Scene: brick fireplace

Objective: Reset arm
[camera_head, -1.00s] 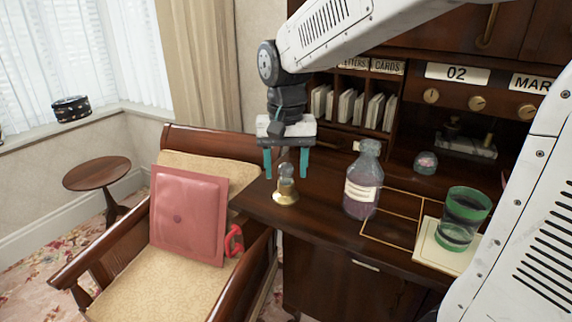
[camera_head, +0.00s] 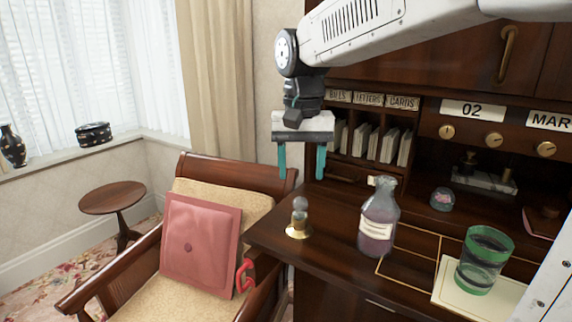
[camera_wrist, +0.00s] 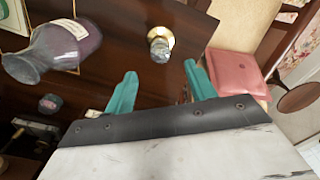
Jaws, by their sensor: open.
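My gripper (camera_head: 301,162) is open and empty in the head view, with its teal fingers pointing down. It hangs in the air above the left part of the dark wooden desk (camera_head: 335,262). A small brass-based bell-like piece (camera_head: 299,222) stands on the desk below it, apart from the fingers. In the wrist view my gripper (camera_wrist: 160,85) shows its two fingers spread with nothing between them. The brass piece (camera_wrist: 160,42) appears just beyond the fingertips there.
A purple labelled bottle (camera_head: 378,222) stands upright right of the brass piece. A green-banded glass (camera_head: 484,262) stands on a pale mat (camera_head: 446,285). The desk's pigeonholes (camera_head: 375,140) rise behind. An armchair with a red cushion (camera_head: 200,243) is at left, and a round side table (camera_head: 112,198) beyond.

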